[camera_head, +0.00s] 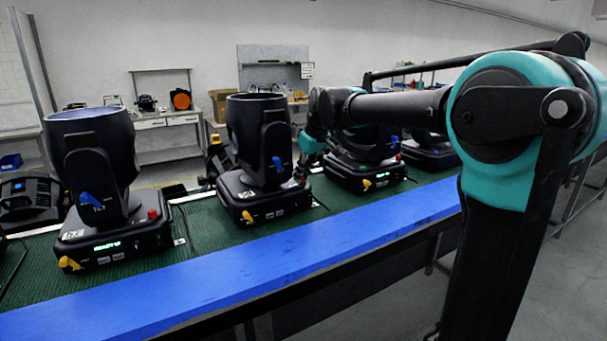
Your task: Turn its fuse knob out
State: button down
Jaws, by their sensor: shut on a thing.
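The par can (258,150) in the middle stands upright on its black base (262,200), with a yellow knob (247,217) at its front left corner. My gripper (301,176) reaches down from the right to the right end of this base. It is shut on the fuse knob there; the fingers are small and dark and mostly cover the knob. How far the knob is turned cannot be told. The neighbouring can on the left shows its own red fuse knob (152,214) uncovered at its front right corner.
More par cans stand close by on the green belt (130,277), on the left (100,170) and on the right (365,170). A blue rail (230,285) runs along the front edge. My arm crosses above the cans on the right. A workbench (165,120) stands at the back wall.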

jog(key=shift+m+t+h, duration=0.3)
jog(key=shift+m+h, duration=0.1)
jog(key=shift+m, duration=0.8)
jog(key=c, duration=1.4)
grip_release()
jog(key=shift+c, duration=0.2)
jog(key=v, duration=1.2)
